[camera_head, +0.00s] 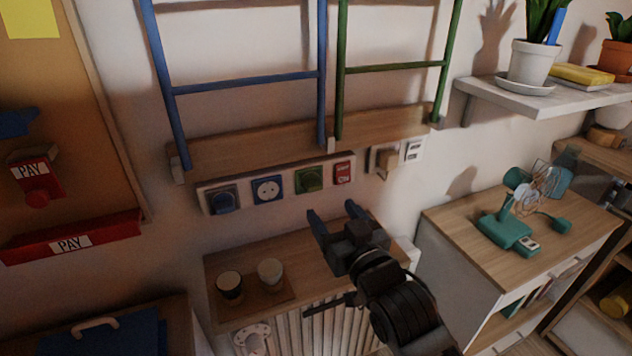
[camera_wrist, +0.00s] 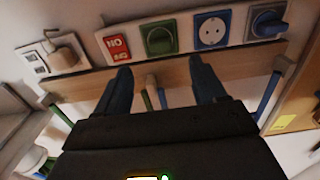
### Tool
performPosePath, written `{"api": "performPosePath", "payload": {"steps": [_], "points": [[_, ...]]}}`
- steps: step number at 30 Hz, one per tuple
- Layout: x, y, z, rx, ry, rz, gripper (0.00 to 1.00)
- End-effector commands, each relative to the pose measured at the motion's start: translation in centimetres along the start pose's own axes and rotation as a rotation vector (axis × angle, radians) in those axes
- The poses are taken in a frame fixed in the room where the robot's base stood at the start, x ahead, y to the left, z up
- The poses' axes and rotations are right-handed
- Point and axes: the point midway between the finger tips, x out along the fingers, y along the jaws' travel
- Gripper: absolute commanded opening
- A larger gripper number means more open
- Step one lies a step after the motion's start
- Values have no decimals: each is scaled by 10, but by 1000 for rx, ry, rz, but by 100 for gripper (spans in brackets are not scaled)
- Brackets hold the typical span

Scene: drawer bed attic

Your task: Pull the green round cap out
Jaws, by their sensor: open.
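The green round cap (camera_head: 310,179) sits on a square green plate in the white wall panel, between a blue socket and a red switch. It also shows in the wrist view (camera_wrist: 158,40), near the top, just beyond the gap between my fingers. My gripper (camera_head: 332,211) is open and empty, below and in front of the panel and apart from the cap. Its two dark blue fingers also show in the wrist view (camera_wrist: 160,67).
The white panel also holds a blue socket (camera_head: 267,189), a blue knob (camera_head: 222,200) and a red switch (camera_head: 342,173). A wooden ledge (camera_head: 250,149) with blue and green ladders is above. Two cups (camera_head: 230,284) (camera_head: 270,271) stand on the shelf (camera_head: 220,262) below.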

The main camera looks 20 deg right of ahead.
Motion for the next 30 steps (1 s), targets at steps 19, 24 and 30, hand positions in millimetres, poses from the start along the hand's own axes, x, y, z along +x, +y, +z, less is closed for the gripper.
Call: {"api": "performPosePath", "payload": {"steps": [19,24,30], "points": [[33,0,1,1,1,1,70],[56,0,1,1,1,1,70],[77,0,2,2,1,1,70]]}}
